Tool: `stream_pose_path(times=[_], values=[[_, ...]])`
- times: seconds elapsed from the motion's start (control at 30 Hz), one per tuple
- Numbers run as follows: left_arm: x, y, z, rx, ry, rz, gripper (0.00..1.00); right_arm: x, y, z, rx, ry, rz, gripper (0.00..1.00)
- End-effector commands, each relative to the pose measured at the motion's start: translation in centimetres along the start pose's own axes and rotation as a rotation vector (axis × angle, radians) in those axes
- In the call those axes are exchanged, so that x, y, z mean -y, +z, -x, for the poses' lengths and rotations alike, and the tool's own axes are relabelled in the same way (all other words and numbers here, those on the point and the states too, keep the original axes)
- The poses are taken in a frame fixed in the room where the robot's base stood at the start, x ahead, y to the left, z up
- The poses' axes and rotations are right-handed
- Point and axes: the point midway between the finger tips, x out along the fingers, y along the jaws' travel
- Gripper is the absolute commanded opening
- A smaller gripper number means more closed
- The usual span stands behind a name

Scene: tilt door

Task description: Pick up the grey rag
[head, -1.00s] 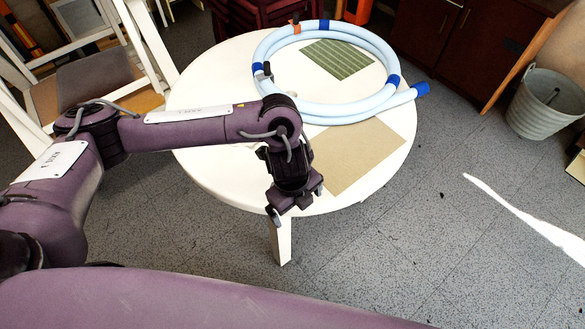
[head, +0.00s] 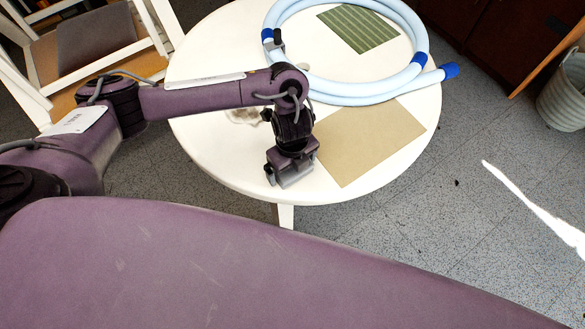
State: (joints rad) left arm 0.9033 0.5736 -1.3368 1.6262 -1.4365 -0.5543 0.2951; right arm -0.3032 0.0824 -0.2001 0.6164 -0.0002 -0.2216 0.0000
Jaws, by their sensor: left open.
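A pale greyish crumpled thing (head: 243,117), perhaps the grey rag, lies on the white round table (head: 215,160). It is mostly hidden behind my left forearm, so I cannot tell for sure. My left gripper (head: 290,178) points down over the table's near part, to the right of and nearer than that thing. It is open, with nothing seen between its fingers. My right gripper is not in view.
A pale blue hose coil (head: 345,92) lies on the table's far side around a green striped cloth (head: 358,28). A beige mat (head: 368,145) lies right of my gripper. A white chair (head: 150,45) stands at the left, a grey bucket (head: 565,95) at the far right.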

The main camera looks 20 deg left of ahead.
Motion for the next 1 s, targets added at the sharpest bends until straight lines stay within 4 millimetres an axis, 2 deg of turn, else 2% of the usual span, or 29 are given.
stream_pose_path(times=[0.03,0.1,0.23,0.4,0.5,0.77,0.87,1.0], values=[[0.0,0.0,-0.2,0.0,-0.001,0.001,1.0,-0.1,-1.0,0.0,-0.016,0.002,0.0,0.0],[0.1,0.0,-0.2,0.0,-0.002,0.0,1.0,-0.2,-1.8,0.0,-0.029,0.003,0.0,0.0],[0.1,0.0,-0.1,0.0,-0.002,0.0,1.0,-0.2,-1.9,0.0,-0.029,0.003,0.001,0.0],[0.1,0.0,-0.1,0.0,-0.002,0.0,0.78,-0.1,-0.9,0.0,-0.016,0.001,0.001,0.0],[0.1,0.0,-0.1,0.0,-0.002,0.0,0.68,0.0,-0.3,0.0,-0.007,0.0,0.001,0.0],[0.1,0.0,0.1,0.0,-0.002,-0.001,0.68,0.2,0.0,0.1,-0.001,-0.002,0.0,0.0],[0.1,0.0,0.7,0.001,-0.004,-0.002,0.68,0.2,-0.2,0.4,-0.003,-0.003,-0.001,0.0],[0.2,0.0,2.6,0.002,-0.006,-0.003,0.68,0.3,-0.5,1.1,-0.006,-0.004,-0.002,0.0]])
